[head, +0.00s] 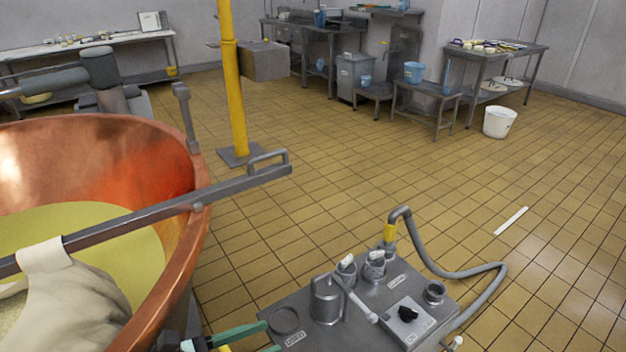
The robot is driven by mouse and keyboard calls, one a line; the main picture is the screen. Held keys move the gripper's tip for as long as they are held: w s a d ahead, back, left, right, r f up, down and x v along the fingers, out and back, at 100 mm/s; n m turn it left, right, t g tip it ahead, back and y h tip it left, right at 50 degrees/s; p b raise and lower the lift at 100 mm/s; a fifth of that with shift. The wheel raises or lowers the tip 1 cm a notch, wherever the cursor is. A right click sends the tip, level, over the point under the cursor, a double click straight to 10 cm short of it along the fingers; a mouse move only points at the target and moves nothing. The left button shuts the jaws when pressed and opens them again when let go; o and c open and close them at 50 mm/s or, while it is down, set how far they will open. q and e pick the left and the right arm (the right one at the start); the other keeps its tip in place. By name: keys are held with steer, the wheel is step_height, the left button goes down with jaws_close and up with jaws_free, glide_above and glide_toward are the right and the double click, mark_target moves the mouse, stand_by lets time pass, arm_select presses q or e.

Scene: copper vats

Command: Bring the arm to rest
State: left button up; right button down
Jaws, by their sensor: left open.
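My left gripper (268,337) shows at the bottom edge of the head view, with green fingers held apart and nothing seen between them. The rest of its arm is mostly cut off by the frame. It is just right of the copper vat (187,240) and at the left front corner of a grey metal control stand (365,318). I cannot tell whether the fingers touch the stand. My right gripper is not in view.
A metal bar (150,213) with a draped cloth (75,300) crosses the vat, over yellowish liquid (110,225). The stand carries a metal cup (326,298), a lever, knobs and a grey hose (480,270). A yellow post (232,80) stands behind. The tiled floor at right is mostly clear.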

arm_select(q)
steer(key=s+a+f+n+t+y+p, duration=0.1)
steer(key=a+f+n+t+y, duration=0.2)
steer(key=n, duration=0.9)
steer(key=s+a+f+n+y+p, duration=0.15)
steer(key=n+y, duration=0.25)
steer(key=n, duration=0.7)
steer(key=s+a+f+n+t+y+p, duration=0.1)
steer(key=a+f+n+t+y, duration=0.2)
steer(key=n, duration=0.9)
steer(key=s+f+n+g+y+p, duration=0.1)
steer(key=s+f+n+g+y, duration=0.1)
steer(key=s+f+n+g, duration=0.3)
steer(key=s+f+n, duration=0.1)
steer(key=s+n, duration=0.1)
steer(key=n, duration=0.2)
steer(key=shift+s+d+f, duration=0.2)
steer(key=shift+s+f, duration=0.1)
